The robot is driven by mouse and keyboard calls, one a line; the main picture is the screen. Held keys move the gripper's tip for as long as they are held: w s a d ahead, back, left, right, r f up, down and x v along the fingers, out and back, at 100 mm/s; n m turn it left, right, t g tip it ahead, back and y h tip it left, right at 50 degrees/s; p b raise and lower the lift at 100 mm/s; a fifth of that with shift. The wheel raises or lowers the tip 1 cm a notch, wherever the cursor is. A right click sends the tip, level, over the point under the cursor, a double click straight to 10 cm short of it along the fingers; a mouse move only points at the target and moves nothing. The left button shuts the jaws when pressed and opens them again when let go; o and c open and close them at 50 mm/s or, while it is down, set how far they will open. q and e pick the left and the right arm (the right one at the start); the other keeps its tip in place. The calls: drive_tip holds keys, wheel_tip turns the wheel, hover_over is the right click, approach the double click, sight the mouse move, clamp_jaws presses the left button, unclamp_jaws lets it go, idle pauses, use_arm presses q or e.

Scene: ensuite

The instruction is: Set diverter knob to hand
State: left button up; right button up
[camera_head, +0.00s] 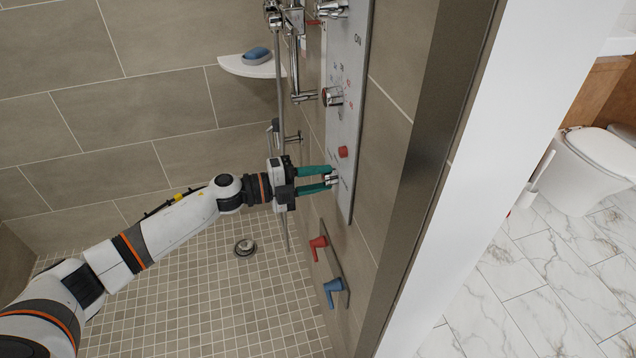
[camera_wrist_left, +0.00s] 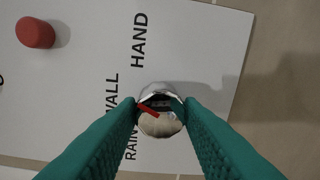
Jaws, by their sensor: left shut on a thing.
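The diverter knob (camera_head: 334,179) is a small chrome knob low on the grey shower panel (camera_head: 347,120). It also shows in the left wrist view (camera_wrist_left: 161,122), with a red pointer that points up and left, toward the printed word WALL (camera_wrist_left: 112,95). The word HAND (camera_wrist_left: 140,40) is above the knob in that view, and RAIN (camera_wrist_left: 130,141) is at its lower left. My left gripper (camera_head: 329,178) has its green fingers on either side of the knob, shut on it. The fingers partly hide the knob. My right gripper is not in view.
A red button (camera_head: 343,152) stands out just above the knob. Red (camera_head: 318,243) and blue (camera_head: 333,287) levers project from the wall below. A chrome rail (camera_head: 281,130) stands left of the panel. A corner shelf (camera_head: 250,66) holds blue soap. The tiled shower floor is open.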

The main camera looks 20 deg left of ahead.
use_arm(q)
drive_tip(key=m+b, duration=0.2)
drive_tip(key=m, duration=0.2)
drive_tip(key=shift+f, duration=0.15)
drive_tip(key=shift+m+b, duration=0.95)
drive_tip(key=shift+m, duration=0.15)
drive_tip(key=shift+s, duration=0.1)
drive_tip(key=o, duration=1)
